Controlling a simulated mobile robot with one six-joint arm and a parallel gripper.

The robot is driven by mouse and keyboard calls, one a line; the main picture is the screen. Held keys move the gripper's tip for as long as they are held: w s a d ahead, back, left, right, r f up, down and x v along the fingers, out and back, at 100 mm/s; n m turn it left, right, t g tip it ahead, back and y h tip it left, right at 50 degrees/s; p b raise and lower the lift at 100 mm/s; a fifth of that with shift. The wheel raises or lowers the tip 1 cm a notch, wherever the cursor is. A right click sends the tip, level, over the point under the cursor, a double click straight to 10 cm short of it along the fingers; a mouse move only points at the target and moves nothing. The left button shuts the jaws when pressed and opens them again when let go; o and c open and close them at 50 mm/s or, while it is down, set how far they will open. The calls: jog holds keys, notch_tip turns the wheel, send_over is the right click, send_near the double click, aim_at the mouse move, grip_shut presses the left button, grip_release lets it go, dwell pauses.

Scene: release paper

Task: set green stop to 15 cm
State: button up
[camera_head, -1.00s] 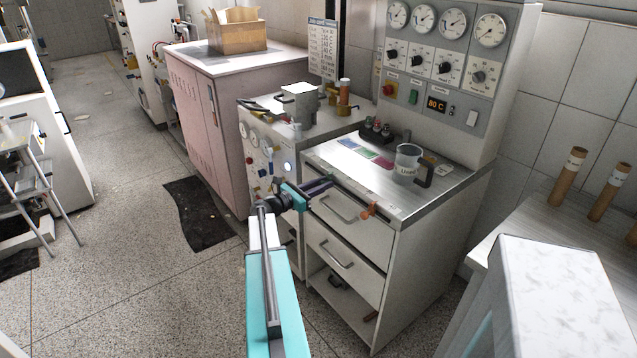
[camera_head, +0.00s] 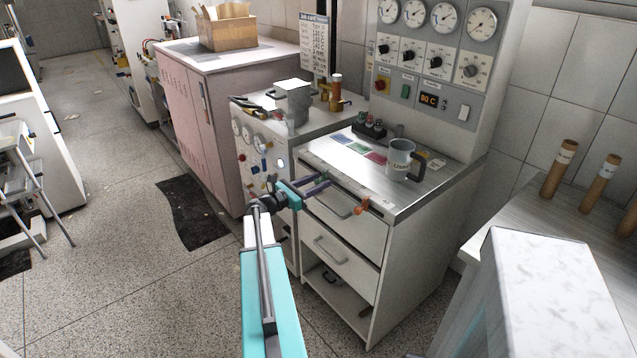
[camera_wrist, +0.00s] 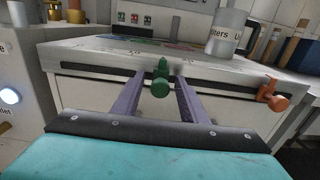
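The green stop (camera_wrist: 160,80) sits on the front edge rail (camera_wrist: 103,75) of the counter in the wrist view, its round knob facing me. My gripper (camera_wrist: 159,80) is open, with one purple finger on each side of the green stop. A gap shows between the knob and each finger, and I cannot tell whether the tips touch the stop's upper part. In the head view my gripper (camera_head: 322,182) is at the counter's front left edge, and the green stop cannot be made out there. The orange stop (camera_wrist: 272,96) is farther right on the same rail, also in the head view (camera_head: 361,205).
A grey measuring jug (camera_head: 401,160) and coloured cards (camera_head: 358,147) stand on the counter. Drawers with handles (camera_head: 330,250) are below the rail. A white cabinet with gauges (camera_head: 262,160) stands left. A white block (camera_head: 540,290) is at the lower right.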

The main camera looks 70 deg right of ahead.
jog(key=b+v, duration=0.2)
jog(key=v, duration=1.1)
jog(key=shift+a, duration=0.35)
jog(key=shift+w, duration=0.15)
